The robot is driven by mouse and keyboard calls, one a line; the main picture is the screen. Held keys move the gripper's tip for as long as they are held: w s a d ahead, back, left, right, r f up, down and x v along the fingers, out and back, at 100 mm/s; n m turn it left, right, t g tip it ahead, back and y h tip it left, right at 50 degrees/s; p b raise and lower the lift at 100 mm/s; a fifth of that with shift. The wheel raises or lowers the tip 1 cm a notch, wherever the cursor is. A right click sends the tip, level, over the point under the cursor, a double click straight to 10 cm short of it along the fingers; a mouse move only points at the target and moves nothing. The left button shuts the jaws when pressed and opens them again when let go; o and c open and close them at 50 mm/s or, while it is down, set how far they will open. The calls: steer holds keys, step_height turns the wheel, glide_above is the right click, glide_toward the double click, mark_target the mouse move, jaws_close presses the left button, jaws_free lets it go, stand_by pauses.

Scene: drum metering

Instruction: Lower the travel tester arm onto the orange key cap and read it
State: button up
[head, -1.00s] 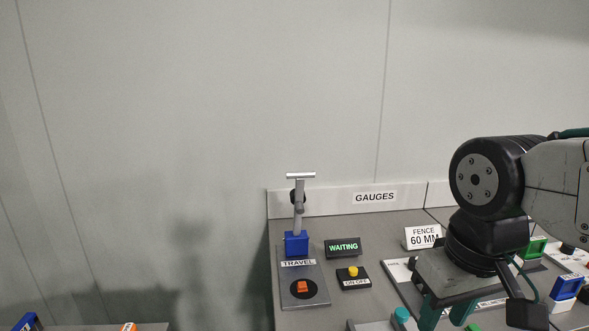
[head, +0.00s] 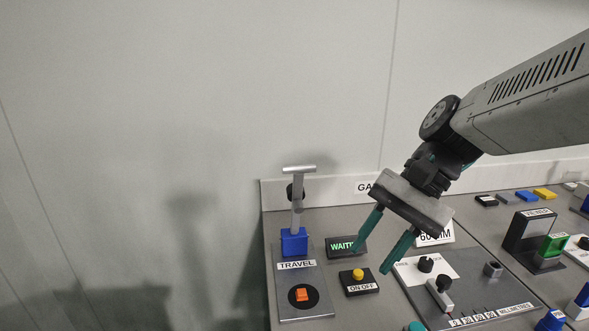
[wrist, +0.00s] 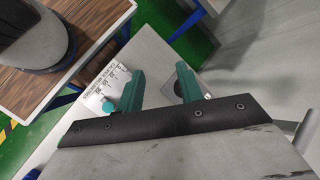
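The travel tester's grey plate (head: 315,277) stands at the left end of the bench. Its metal arm (head: 297,205) stands raised from a blue block (head: 294,242), with a T-shaped bar (head: 299,169) on top. The orange key cap (head: 301,295) sits on a black disc below the TRAVEL label, apart from the arm. A display (head: 340,247) shows green letters, its right side covered by a finger; only "WAIT" reads. My gripper (head: 371,260) is open and empty, to the right of the tester. Its teal fingers also show apart in the wrist view (wrist: 160,70).
A small ON OFF box (head: 360,284) with a yellow button lies just below my fingers. A wall stands behind the bench.

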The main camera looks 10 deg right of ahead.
steer(key=w+a+m+y, duration=0.2)
steer(key=w+m+y, duration=0.2)
steer(key=w, duration=0.3)
steer(key=m+t+y, duration=0.2)
steer(key=m+y, duration=0.4)
steer(key=y, duration=0.1)
glide_toward(294, 170)
steer(key=shift+w+a, duration=0.2)
steer(key=shift+a, duration=0.3)
steer(key=shift+w+a, duration=0.2)
steer(key=shift+a, duration=0.3)
steer(key=a, duration=0.8)
steer(key=shift+s, duration=0.1)
jaws_close()
